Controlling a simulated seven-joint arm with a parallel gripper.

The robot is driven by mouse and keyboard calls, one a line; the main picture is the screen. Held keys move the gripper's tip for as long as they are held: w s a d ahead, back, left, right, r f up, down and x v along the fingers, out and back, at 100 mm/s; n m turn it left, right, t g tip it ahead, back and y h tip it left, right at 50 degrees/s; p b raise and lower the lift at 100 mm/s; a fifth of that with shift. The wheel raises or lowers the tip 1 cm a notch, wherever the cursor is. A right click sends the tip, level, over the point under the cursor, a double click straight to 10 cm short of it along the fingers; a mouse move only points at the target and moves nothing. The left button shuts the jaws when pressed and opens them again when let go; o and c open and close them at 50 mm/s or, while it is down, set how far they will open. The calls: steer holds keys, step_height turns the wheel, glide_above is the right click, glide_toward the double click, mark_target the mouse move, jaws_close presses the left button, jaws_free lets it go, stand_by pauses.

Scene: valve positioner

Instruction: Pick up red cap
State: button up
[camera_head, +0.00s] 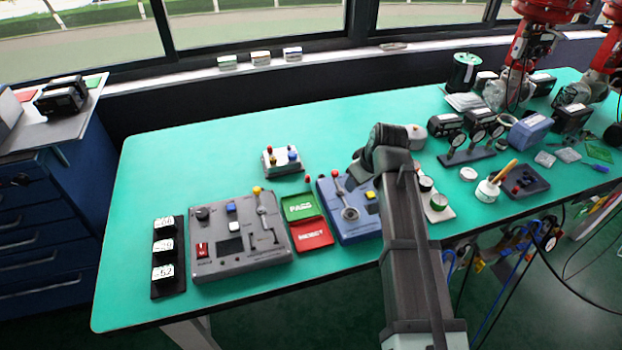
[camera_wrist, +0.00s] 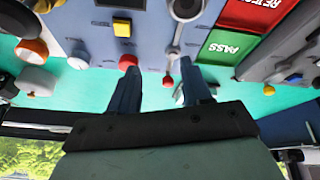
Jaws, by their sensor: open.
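Several small red parts show, and I cannot tell for certain which is the red cap. A small pale block (camera_head: 283,168) carries red tops (camera_head: 269,149) and a blue one behind the control boxes. A red round piece (camera_wrist: 168,81) at the end of a lever shows between my fingers in the wrist view. A larger red knob (camera_wrist: 127,62) shows at the left fingertip; contact is unclear. My gripper (camera_wrist: 159,67) is open, with nothing visibly clamped. In the head view, the gripper is beside the blue control box (camera_head: 338,222), with its fingertips partly hidden.
The green PASS and red REJECT tray (camera_head: 312,236) stands between the blue box and a grey control box (camera_head: 238,262) with a yellow-tipped lever. Gauges (camera_head: 468,155) and a white pot (camera_head: 487,192) stand right of my arm. The back left of the teal table (camera_head: 190,155) is clear.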

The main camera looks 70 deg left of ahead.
steer(key=s+a+r+g, duration=0.1)
steer(key=s+a, duration=0.2)
steer(key=a, duration=0.3)
steer(key=s+a+r, duration=0.2)
steer(key=s+a, duration=0.1)
steer(key=a, duration=0.3)
steer(key=n, duration=0.1)
glide_above(308, 176)
steer(key=d, duration=0.2)
steer(key=f, duration=0.5)
steer(key=w+f, duration=0.1)
steer(key=f, duration=0.2)
steer(key=shift+a+f, duration=0.15)
steer(key=shift+s+f+h, duration=0.15)
steer(key=shift+f+h, duration=0.15)
steer(key=shift+f, duration=0.4)
steer(key=x, duration=0.4)
steer(key=shift+s, duration=0.1)
jaws_close()
